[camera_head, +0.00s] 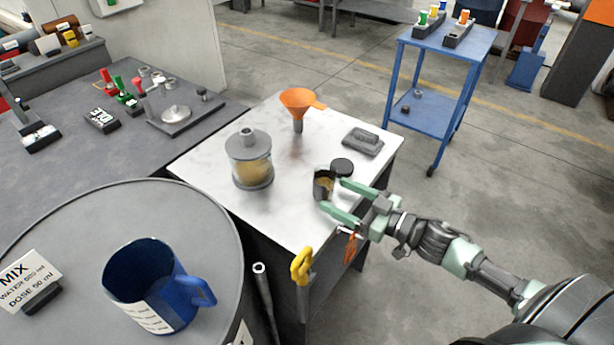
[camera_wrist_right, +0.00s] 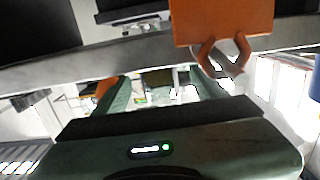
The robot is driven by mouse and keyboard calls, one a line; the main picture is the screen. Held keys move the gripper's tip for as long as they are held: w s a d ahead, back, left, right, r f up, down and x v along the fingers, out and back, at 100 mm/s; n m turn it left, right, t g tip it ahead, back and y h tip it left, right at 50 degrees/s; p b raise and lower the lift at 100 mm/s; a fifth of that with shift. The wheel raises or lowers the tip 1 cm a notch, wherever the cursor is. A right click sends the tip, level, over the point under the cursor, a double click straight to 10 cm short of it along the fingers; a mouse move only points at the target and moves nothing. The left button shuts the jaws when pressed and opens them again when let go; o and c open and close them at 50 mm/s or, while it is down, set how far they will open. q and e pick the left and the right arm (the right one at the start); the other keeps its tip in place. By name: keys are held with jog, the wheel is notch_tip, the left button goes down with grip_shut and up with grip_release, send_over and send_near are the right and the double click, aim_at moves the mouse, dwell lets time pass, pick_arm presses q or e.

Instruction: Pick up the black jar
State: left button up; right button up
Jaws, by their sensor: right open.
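The black jar (camera_head: 323,185) stands upright and open on the white-topped table (camera_head: 220,148), with brownish contents inside. A dark round lid (camera_head: 342,166) lies just behind it. My right gripper (camera_head: 335,194) comes in from the right, open, with its pale green fingertips at the jar's near and right sides. I cannot tell whether they touch it. In the right wrist view the two fingers (camera_wrist_right: 160,92) are apart, with a small dark brownish shape between them, likely the jar. My left gripper is not in view.
An orange funnel (camera_head: 297,98), a lidded clear container (camera_head: 249,160) and a dark block (camera_head: 362,141) share the table. A yellow-handled tool (camera_head: 301,266) and an orange tag (camera_head: 350,248) hang at its front edge. A blue jug (camera_head: 150,285) stands on a grey barrel (camera_head: 215,235).

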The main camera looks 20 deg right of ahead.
aim_at(315, 181)
jog(key=x, duration=0.2)
jog(key=p+x, duration=0.1)
jog(key=x, duration=0.2)
jog(key=r+x, duration=0.1)
jog(key=x, duration=0.1)
jog(key=shift+w, duration=0.3)
jog(key=shift+w+a+f, duration=0.15)
jog(key=shift+w, duration=0.05)
jog(key=c, duration=1.5)
